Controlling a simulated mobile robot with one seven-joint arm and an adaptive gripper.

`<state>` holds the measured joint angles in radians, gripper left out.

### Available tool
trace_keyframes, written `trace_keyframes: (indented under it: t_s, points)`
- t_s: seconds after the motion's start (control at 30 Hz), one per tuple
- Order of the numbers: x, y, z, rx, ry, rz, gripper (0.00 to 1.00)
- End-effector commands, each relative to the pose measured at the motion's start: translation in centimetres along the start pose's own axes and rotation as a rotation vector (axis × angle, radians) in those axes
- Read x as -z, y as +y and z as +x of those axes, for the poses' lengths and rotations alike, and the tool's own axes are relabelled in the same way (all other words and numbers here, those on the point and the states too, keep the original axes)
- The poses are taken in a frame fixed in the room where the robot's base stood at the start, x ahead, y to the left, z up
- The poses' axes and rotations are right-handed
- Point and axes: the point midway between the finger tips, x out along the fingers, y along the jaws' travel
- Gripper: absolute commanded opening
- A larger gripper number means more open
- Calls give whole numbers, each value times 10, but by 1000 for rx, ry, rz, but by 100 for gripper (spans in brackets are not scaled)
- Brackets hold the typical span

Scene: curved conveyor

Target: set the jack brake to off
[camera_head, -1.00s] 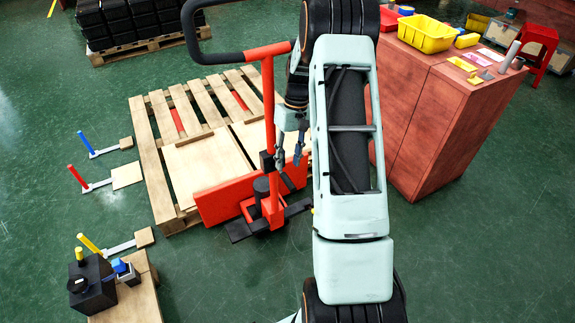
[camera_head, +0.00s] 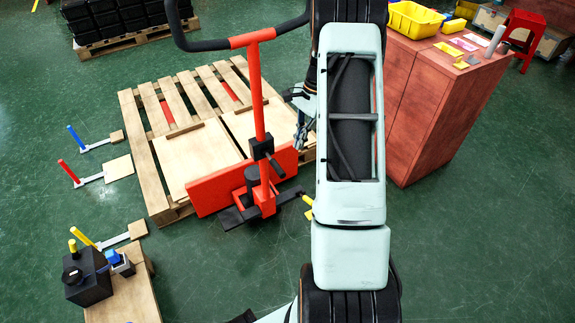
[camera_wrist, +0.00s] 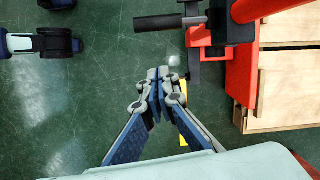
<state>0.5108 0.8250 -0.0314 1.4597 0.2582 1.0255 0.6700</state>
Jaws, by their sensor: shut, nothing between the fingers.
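The red pallet jack (camera_head: 258,95) stands upright at the near side of the wooden pallet, with a black U-shaped handle on top. A black box with a short lever (camera_head: 276,167) sits on its column; a black lever grip (camera_wrist: 160,22) shows in the wrist view. A yellow piece (camera_head: 307,200) is low beside the jack's base, and yellow (camera_wrist: 183,95) shows partly behind my gripper in the wrist view. Which part is the brake is not clear. My gripper (camera_wrist: 161,74) is shut and empty, below the lever grip in that picture and apart from it. My arm partly hides it in the head view.
The wooden pallet (camera_head: 152,172) lies behind the jack. A red-brown cabinet (camera_head: 440,110) stands to the right. Blue, red and yellow upright levers (camera_head: 67,172) on floor plates are at left, near a small wooden table (camera_head: 137,300). Green floor between is free.

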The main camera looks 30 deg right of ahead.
Motion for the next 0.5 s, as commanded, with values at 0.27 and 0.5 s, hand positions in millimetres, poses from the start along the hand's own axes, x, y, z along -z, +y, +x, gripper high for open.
trace_keyframes:
  t_s: [0.27, 0.5]
  points:
    - [7, 2, 2, 15, -4, 182, 0]
    - [7, 2, 43, 13, -5, 181, 0]
